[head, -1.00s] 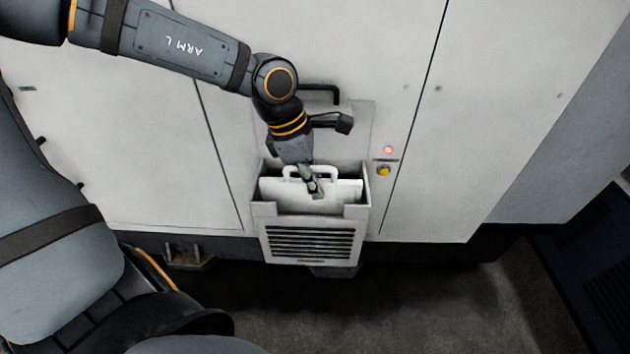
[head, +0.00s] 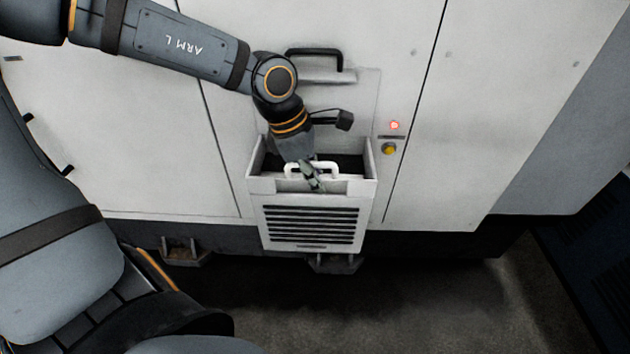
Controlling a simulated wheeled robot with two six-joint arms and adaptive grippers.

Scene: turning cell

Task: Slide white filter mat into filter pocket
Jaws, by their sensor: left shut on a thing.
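The white filter mat has a white arched handle (head: 328,165) showing at the top of the filter pocket. The filter pocket (head: 311,224) is a white open-topped box with a louvred front on the machine's face. Most of the mat is hidden behind the pocket's front wall, so I cannot see whether it touches the bottom. My left gripper (head: 314,183) comes down from above and is shut on the mat's handle at the pocket's front rim. My right gripper is not in view.
A dark bar handle (head: 314,53) is on the machine face above the pocket. A lit red lamp (head: 394,125) and a yellow button (head: 389,149) are to the pocket's right. The floor below is clear in front.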

